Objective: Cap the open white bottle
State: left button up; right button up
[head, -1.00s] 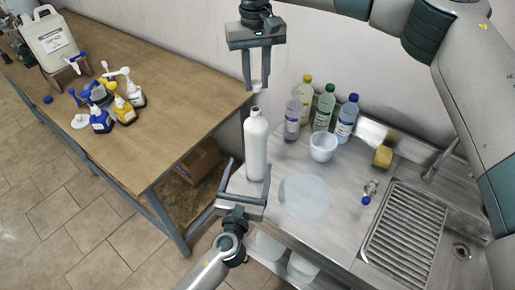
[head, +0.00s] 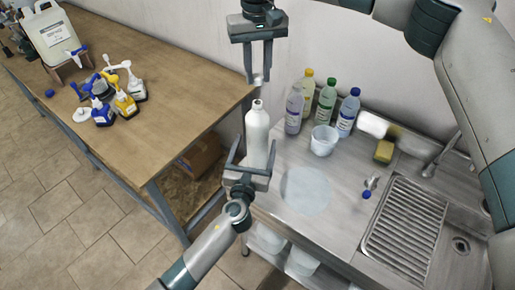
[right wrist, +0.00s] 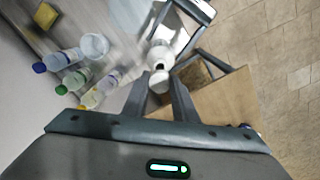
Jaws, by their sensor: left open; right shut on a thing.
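The open white bottle (head: 257,128) stands upright at the left edge of the metal counter. My left gripper (head: 256,146) is open, with its fingers on either side of the bottle's body; I cannot tell whether they touch it. My right gripper (head: 258,78) points down above the bottle, shut on a small white cap (right wrist: 159,82). A gap shows between the cap and the bottle's mouth in the head view. In the right wrist view the bottle (right wrist: 161,56) shows just beyond the cap, and the fingers partly frame the cap.
Purple, yellow, green and blue bottles (head: 326,103) and a white tub (head: 323,139) stand right of the white bottle. A pale round disc (head: 306,190) lies in front. A sponge (head: 384,151) and sink (head: 461,247) are farther right. A wooden table (head: 150,110) with pump bottles stands left.

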pick_arm(q)
jog(key=shift+w+d, duration=0.25)
jog(key=shift+w, duration=1)
jog(key=shift+w+d, duration=0.2)
jog(key=shift+w, duration=1)
jog(key=c, duration=1.6)
pick_arm(e)
send_over(258, 111)
jog(key=w, duration=0.1)
jog(key=shift+f, duration=2.5)
jog(key=shift+f, duration=0.15)
jog(key=shift+f, duration=0.75)
jog(key=shift+f, duration=0.55)
